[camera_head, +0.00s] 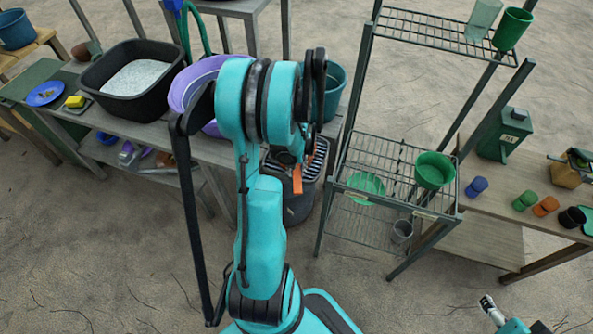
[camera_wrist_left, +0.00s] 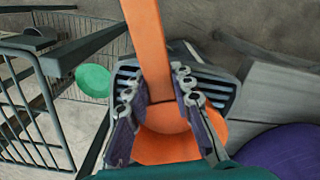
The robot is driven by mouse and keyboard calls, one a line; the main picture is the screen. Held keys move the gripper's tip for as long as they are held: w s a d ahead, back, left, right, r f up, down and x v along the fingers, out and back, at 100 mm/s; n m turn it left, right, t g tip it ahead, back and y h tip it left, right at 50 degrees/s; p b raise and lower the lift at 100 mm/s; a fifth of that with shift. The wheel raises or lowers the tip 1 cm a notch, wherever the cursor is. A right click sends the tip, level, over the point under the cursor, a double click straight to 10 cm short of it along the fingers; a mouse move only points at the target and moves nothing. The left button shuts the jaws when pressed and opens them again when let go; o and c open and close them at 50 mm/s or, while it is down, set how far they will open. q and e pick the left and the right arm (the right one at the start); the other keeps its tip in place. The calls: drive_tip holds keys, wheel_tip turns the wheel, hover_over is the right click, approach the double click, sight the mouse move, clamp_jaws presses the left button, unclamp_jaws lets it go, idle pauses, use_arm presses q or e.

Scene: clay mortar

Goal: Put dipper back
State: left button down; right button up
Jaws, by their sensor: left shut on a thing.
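The orange dipper (camera_wrist_left: 148,45) is in the left wrist view. Its long flat handle runs up between the fingers, and a round orange part lies below and behind them. My left gripper (camera_wrist_left: 157,82) is shut on the handle. In the head view my left arm hides most of this; only a small orange piece of the dipper (camera_head: 297,180) shows below the wrist, over a dark slatted bin (camera_head: 297,209). I cannot tell whether the dipper touches the bin. At the bottom right, part of my right arm's end (camera_head: 490,304) shows; its fingers are not clear.
A wire shelf rack (camera_head: 345,218) with green pots stands right of the bin. A left bench holds a black tub (camera_head: 115,97) and a purple basin (camera_head: 180,92). Bare ground lies in front.

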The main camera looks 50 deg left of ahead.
use_arm(q)
drive_tip(key=shift+r, duration=0.1)
drive_tip(key=c, duration=1.3)
unclamp_jaws()
drive_tip(key=shift+r+p, duration=0.3)
drive_tip(key=shift+r, duration=0.1)
wheel_tip(320, 180, up, 11)
drive_tip(key=p, duration=0.4)
drive_tip(key=d+r+m+t, duration=0.2)
drive_tip(key=d+r+m, duration=0.1)
drive_tip(key=d, duration=0.6)
drive_tip(key=d+r+m+t, duration=0.2)
drive_tip(key=d+r+m, duration=0.2)
drive_tip(key=d, duration=0.5)
drive_tip(key=w+d+r+m+t, duration=0.1)
drive_tip(key=d+r+m+t, duration=0.2)
drive_tip(key=d, duration=0.7)
drive_tip(key=shift+d+r+m, duration=0.1)
drive_tip(key=shift+r+m, duration=0.3)
drive_tip(key=shift+r, duration=0.35)
